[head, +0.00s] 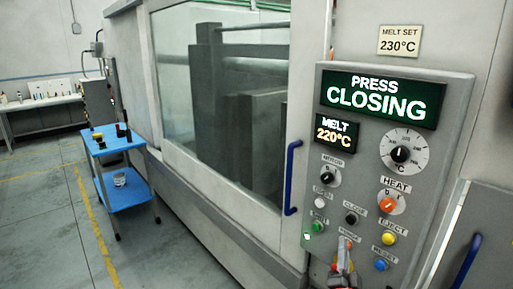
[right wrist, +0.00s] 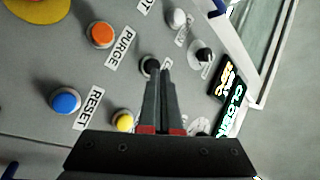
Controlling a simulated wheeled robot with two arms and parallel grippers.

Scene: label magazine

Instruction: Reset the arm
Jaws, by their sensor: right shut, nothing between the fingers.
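The grey control panel (head: 338,160) fills the right of the head view. Its green display (head: 380,98) reads PRESS CLOSING and a smaller display (head: 336,132) reads MELT 220°C. My right gripper (head: 346,256) is at the panel's lower edge, below the black CLOSE button (head: 351,218) and left of the blue RESET button (head: 381,264). In the right wrist view the right gripper (right wrist: 155,72) is shut and empty, its tips beside the black button (right wrist: 147,64); contact cannot be told. The blue RESET button (right wrist: 65,100) shows there too. My left gripper is not in view.
Left of the panel is the press window (head: 225,90) with a blue handle (head: 292,178). Another blue handle (head: 466,262) is at lower right. A blue trolley (head: 125,190) with small items stands on the floor at left. A bench (head: 40,103) stands behind; the floor between is open.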

